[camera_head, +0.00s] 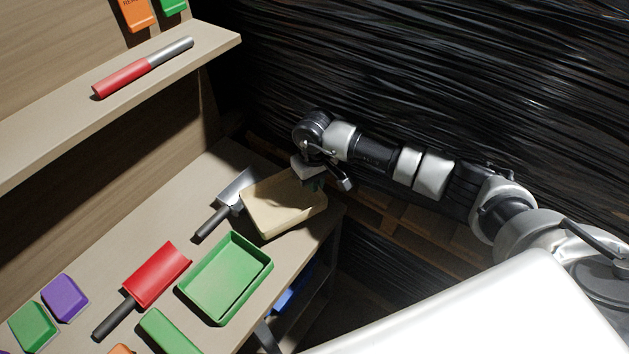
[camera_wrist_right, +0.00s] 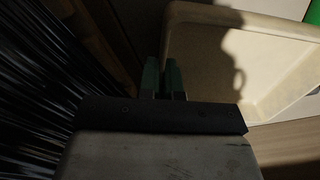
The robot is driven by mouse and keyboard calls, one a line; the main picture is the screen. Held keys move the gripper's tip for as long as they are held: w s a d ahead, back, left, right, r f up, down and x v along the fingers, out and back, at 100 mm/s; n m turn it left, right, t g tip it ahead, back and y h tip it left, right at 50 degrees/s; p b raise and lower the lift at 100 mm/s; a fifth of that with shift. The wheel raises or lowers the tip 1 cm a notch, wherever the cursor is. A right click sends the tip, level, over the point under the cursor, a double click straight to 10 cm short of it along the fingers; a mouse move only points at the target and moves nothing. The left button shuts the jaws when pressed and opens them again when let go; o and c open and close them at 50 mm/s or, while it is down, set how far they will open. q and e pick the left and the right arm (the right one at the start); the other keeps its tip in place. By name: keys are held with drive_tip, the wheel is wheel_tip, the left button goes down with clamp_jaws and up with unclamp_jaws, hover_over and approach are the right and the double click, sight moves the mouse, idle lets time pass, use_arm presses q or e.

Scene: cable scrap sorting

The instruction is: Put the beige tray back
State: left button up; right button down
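The beige tray (camera_head: 284,222) is at the far right end of the workbench, next to a grey scraper with a dark handle. My right gripper (camera_head: 314,184) is at the tray's far right rim. In the right wrist view, the two fingers (camera_wrist_right: 164,76) are close together, with the rim of the beige tray (camera_wrist_right: 240,32) running between them. The tray's inside looks empty, with a shadow across it. Whether the tray rests fully on the bench is hard to tell. My left gripper is not in view.
A green tray (camera_head: 226,279) stands just in front of the beige tray. A red scoop (camera_head: 158,274), the scraper (camera_head: 236,187), and purple (camera_head: 64,298) and green blocks (camera_head: 32,326) lie on the bench. A shelf (camera_head: 150,88) above holds a red-grey stick (camera_head: 143,68). Black wrapped material stands behind.

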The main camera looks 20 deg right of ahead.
drive_tip(key=shift+f, duration=0.1)
drive_tip(key=c, duration=1.3)
unclamp_jaws()
drive_tip(key=shift+c, duration=0.2)
drive_tip(key=shift+r+p, duration=0.45)
drive_tip(key=shift+p, duration=0.1)
drive_tip(key=shift+r+p, duration=0.45)
drive_tip(key=shift+p, duration=0.1)
drive_tip(key=shift+r+b, duration=0.65)
drive_tip(key=shift+b, duration=0.1)
wheel_tip(320, 180, up, 10)
drive_tip(key=b, duration=0.2)
